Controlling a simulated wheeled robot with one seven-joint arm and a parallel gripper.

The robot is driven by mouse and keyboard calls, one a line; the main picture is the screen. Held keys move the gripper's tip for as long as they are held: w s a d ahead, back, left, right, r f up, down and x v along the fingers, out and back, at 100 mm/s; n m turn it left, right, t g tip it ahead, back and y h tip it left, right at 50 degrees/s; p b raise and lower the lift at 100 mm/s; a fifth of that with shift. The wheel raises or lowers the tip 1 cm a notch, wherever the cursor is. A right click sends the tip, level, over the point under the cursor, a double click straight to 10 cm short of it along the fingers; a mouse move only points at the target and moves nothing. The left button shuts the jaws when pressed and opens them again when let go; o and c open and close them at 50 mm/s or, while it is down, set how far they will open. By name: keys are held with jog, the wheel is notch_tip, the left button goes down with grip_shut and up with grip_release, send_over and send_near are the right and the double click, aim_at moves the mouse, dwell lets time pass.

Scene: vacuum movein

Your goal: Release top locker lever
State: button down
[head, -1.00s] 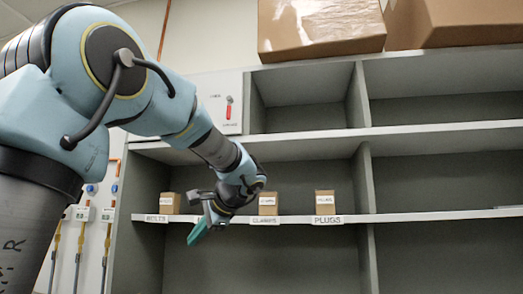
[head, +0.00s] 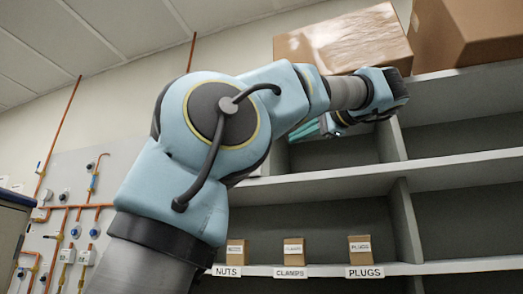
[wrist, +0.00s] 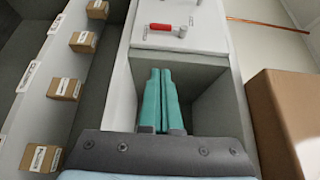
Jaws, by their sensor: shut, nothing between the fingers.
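The top locker (wrist: 207,32) is a pale door panel at the top of the wrist view. Its red lever (wrist: 168,28) lies sideways in that picture, with a small label on each side. In the head view my arm hides the locker door and lever. My gripper (wrist: 157,75) has teal fingers pressed together with nothing between them. They appear in front of the open compartment beside the locker, and their tips point toward the door, apart from the lever. In the head view the gripper (head: 308,131) is at upper-shelf height, partly hidden by my arm.
A large brown box (head: 340,42) sits on top of the shelving, and its side (wrist: 285,120) is close on the right in the wrist view. Small labelled boxes, including plugs (head: 360,249), stand on the lower shelf. Copper pipes and valves (head: 75,215) line the left wall.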

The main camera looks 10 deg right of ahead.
jog(key=s+a+p+x, duration=0.1)
jog(key=a+p+x, duration=0.1)
jog(key=x, duration=1.1)
jog(key=shift+a+p, duration=0.2)
jog(key=shift+p, duration=0.7)
jog(key=shift+s+f, duration=0.1)
jog(key=shift+a+t+b, duration=0.15)
jog(key=shift+t+b, duration=0.15)
jog(key=shift+b, duration=0.35)
